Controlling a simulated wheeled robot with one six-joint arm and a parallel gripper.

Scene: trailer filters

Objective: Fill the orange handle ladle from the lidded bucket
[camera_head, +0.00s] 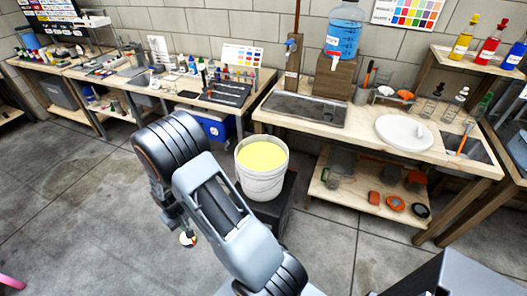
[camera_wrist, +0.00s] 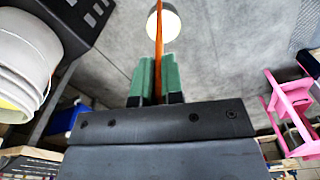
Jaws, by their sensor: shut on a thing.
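The white bucket (camera_head: 262,186) stands uncovered on a dark low stand, with pale yellow contents (camera_head: 262,156) showing at its open top. Its side also shows at the left of the wrist view (camera_wrist: 35,50). A white round lid (camera_head: 400,128) with a knob lies on the wooden bench to the right. My gripper (camera_wrist: 158,72) has green fingers shut on the orange handle (camera_wrist: 159,40) of the ladle. The ladle's round bowl (camera_wrist: 166,24) is beyond the fingertips, apart from the bucket. It also shows low beside my arm in the head view (camera_head: 188,239). Whether it holds anything is unclear.
A sink bench (camera_head: 300,108) with a blue-filled water jug (camera_head: 343,38) stands behind the bucket. Another orange-handled tool (camera_head: 466,138) rests at the right basin. A pink stand (camera_wrist: 290,105) shows in the wrist view.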

